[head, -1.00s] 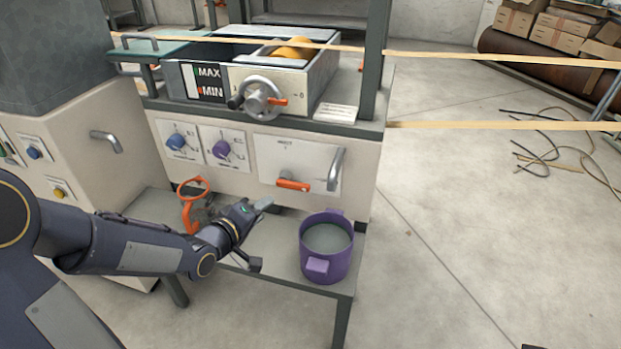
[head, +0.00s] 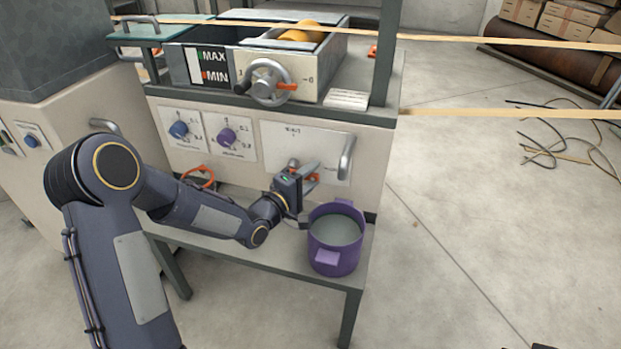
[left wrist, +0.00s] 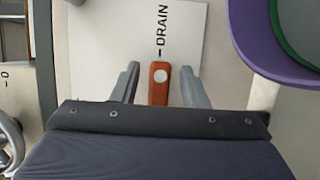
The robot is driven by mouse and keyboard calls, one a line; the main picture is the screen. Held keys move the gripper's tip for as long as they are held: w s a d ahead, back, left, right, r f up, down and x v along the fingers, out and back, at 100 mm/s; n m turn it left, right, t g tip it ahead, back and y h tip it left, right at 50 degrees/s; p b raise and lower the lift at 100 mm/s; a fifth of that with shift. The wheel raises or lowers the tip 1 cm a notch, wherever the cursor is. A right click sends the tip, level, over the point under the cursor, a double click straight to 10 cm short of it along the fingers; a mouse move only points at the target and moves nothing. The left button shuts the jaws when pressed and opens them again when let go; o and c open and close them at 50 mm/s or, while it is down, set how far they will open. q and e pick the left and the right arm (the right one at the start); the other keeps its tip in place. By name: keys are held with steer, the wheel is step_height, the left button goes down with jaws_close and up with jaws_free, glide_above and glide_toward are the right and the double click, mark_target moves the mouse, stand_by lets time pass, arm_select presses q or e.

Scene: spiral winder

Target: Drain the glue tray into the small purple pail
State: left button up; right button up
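The glue tray (head: 290,75) sits on top of the machine, with a MAX/MIN gauge (head: 211,67) on its front. The orange drain lever (left wrist: 160,86) is on the white DRAIN panel (left wrist: 182,30) and lies in line with the lettering. My left gripper (head: 308,172) is at this panel. In the left wrist view its fingers (left wrist: 160,70) are apart, one on each side of the lever, with gaps. In the head view the gripper mostly hides the lever. The purple pail (head: 327,258) stands upright on the low shelf below, grey inside. My right gripper is out of view.
A grey bar handle (head: 346,158) stands out just right of the drain lever. A handwheel (head: 268,82) is above. An orange ring-shaped item (head: 200,176) is behind my left arm.

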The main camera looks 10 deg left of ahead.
arm_select(q)
steer(key=shift+c, duration=0.3)
jaws_close()
